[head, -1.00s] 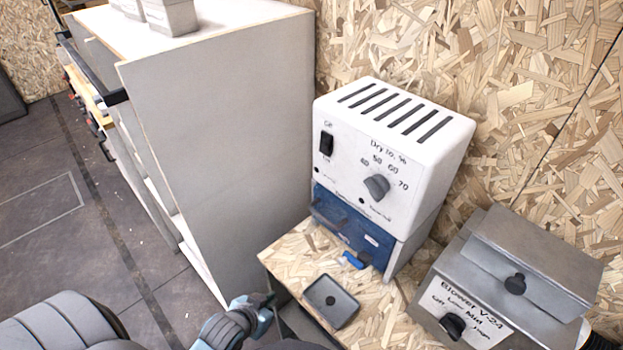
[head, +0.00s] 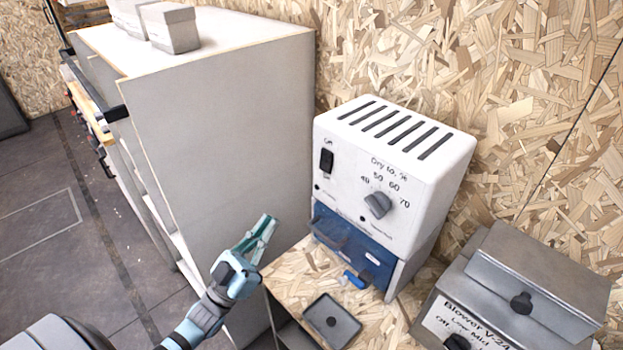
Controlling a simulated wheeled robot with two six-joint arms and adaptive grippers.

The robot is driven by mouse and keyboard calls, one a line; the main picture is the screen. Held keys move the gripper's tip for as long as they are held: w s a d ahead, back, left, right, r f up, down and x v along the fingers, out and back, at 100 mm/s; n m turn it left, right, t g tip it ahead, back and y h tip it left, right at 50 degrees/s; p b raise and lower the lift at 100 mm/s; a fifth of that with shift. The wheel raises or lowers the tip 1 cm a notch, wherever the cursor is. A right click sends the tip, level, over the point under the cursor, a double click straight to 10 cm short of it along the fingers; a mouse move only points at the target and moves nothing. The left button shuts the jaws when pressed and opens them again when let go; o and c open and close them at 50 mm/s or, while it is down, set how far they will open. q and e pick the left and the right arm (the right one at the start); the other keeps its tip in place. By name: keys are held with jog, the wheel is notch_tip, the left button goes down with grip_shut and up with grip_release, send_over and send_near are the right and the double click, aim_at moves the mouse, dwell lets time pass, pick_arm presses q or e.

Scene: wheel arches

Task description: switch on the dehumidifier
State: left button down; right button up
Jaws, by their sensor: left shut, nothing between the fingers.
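The dehumidifier (head: 395,155) is a white box with slots on top and a blue lower front, standing on a chipboard shelf against the wall. Its black rocker switch (head: 327,161) is at the upper left of the front, with "Off" printed above it. A grey dial (head: 378,204) marked "Dry to, %" is to the right of the switch. My left gripper (head: 268,231) is shut and empty, in front of the grey cabinet side, to the left of and below the switch, apart from the dehumidifier. My right gripper is not in view.
A grey blower box (head: 520,290) labelled "Blower V-24" stands at the lower right. A small dark tray (head: 332,320) and a blue object (head: 354,279) are on the chipboard shelf (head: 290,285). A tall grey cabinet (head: 220,130) stands left, with pale boxes (head: 170,28) on top.

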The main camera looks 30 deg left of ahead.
pick_arm(q)
jog(key=shift+r, duration=0.1)
jog(key=p, duration=0.3)
send_near(327, 158)
notch_tip(327, 158, up, 4)
jog(key=w, duration=0.2)
jog(key=w+d+f, duration=0.1)
jog(key=shift+w+d+b, duration=0.1)
jog(key=shift+w+b, duration=0.15)
jog(key=shift+b, duration=0.05)
